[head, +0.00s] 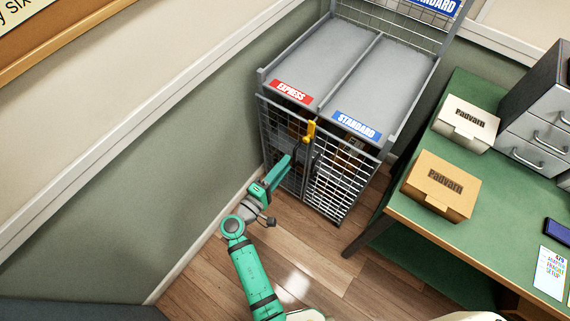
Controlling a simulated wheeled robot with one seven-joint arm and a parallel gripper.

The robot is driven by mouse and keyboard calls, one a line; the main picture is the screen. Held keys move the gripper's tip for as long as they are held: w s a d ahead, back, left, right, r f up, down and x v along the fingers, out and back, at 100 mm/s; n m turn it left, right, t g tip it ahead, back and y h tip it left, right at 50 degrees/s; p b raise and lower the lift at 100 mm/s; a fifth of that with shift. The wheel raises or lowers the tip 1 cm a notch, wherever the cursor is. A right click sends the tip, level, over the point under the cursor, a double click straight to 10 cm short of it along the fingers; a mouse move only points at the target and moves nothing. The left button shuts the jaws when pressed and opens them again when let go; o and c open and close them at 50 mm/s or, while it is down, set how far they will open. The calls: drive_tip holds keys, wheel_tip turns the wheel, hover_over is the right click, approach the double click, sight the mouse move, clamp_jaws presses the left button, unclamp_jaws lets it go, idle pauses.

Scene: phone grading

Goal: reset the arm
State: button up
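My green arm reaches up from the bottom of the head view to the front of a grey wire cage. My gripper (296,152) is at its far end, close to the cage's front doors, near a yellow piece (309,131) at the top middle of the front. It is small and partly lost against the dark mesh, so I cannot tell whether its fingers are open or shut, or whether it touches the cage.
The cage has two bays, labelled EXPRESS (291,92) and STANDARD (357,126). A green-topped desk (400,244) on the right holds a white box (467,122), a brown box (441,185) and a grey drawer unit (540,130). A green wall stands left; wooden floor (330,268) is clear between.

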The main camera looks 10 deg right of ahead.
drive_tip(key=shift+f, duration=0.1)
idle(0.3)
drive_tip(key=s+a+f+y, duration=0.4)
drive_tip(key=s+f+y, duration=0.4)
drive_tip(key=s+f, duration=0.5)
drive_tip(key=s+a+r+m+y, duration=0.1)
drive_tip(key=s+a+r+y, duration=0.15)
drive_tip(key=s, duration=0.35)
drive_tip(key=s+a+r+m+y, duration=0.1)
drive_tip(key=s+a+r+y, duration=0.15)
drive_tip(key=s, duration=0.35)
drive_tip(key=s+r+m+t, duration=0.1)
drive_tip(key=s+r+m, duration=0.2)
drive_tip(key=r, duration=0.6)
drive_tip(key=s+r+m+t, duration=0.2)
drive_tip(key=s+r, duration=0.3)
drive_tip(key=r, duration=0.3)
drive_tip(key=shift+s+r+m, duration=0.35)
drive_tip(key=shift+s+m, duration=0.05)
drive_tip(key=shift+m, duration=0.4)
drive_tip(key=shift+a, duration=0.1)
